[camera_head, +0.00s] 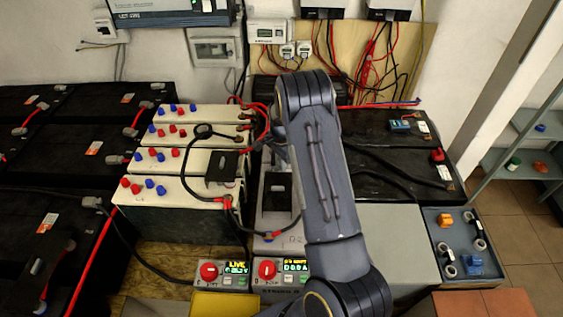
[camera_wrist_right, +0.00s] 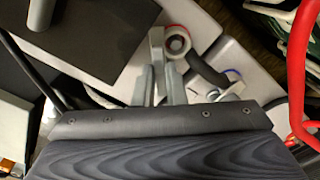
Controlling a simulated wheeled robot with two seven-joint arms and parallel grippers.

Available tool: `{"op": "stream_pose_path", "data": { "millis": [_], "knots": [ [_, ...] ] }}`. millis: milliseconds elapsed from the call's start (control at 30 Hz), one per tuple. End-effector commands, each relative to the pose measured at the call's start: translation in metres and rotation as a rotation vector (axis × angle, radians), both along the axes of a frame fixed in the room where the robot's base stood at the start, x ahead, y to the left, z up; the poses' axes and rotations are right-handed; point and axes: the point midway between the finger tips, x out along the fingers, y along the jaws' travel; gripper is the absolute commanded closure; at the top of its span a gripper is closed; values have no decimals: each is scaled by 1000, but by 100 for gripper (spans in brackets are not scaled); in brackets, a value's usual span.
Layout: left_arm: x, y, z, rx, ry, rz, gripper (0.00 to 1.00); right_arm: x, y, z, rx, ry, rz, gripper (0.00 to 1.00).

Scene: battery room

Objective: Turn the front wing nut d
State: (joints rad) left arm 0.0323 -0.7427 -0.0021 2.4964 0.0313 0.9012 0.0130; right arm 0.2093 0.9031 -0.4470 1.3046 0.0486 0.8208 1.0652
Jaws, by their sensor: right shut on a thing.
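My right gripper (camera_wrist_right: 158,76) is in the right wrist view with its two pale fingers close together, shut on a small grey metal piece (camera_wrist_right: 157,44) that looks like the wing nut. A red ring (camera_wrist_right: 177,40) sits right beside it, and a dark link leads from there to a grey lug with a blue ring (camera_wrist_right: 232,76). In the head view my right arm covers the gripper and the nut. Which nut is the front one cannot be told. My left gripper is not in view.
Pale batteries (camera_head: 180,190) with red and blue caps stand left of my arm. Two meters with red knobs (camera_head: 209,271) stand in front. A blue-grey tray (camera_head: 433,222) with small parts lies at right. A red cable (camera_wrist_right: 296,75) runs along the wrist view's right side.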

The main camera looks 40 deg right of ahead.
Motion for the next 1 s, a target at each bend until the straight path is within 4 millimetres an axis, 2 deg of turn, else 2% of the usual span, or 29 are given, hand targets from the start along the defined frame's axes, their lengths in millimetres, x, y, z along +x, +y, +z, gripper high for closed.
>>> {"op": "stream_pose_path", "data": {
  "millis": [367, 1000],
  "knots": [
    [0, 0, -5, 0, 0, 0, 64, 0, 0, -1, -1, 0, -98, 100],
    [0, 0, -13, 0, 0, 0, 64, 0, 0, 0, -2, 0, -575, 100]
  ]
}}
